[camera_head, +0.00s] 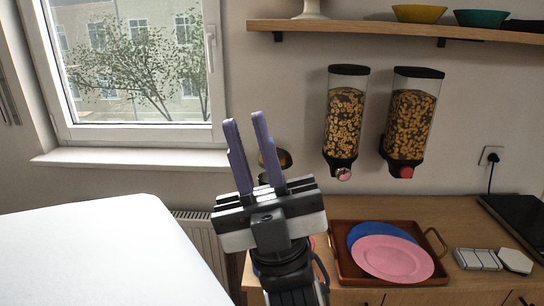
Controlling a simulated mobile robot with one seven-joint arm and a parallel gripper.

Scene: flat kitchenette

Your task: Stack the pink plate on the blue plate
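The pink plate (385,262) lies in a brown wooden tray (349,274) on the counter at the lower right. It overlaps the front part of the blue plate (372,232), whose back rim shows behind it. The pink plate sits off-centre toward the front; I cannot tell how firmly it rests on the blue one. My gripper (245,118) has two purple fingers pointing up, apart from each other, with nothing held between them. It is to the left of the tray and away from both plates.
A white surface (110,245) fills the lower left. Two cereal dispensers (345,120) hang on the wall above the tray. A shelf (380,30) with bowls runs above. White blocks (478,259) and a dark flat device (520,220) lie right of the tray. A dark container partly shows behind my fingers.

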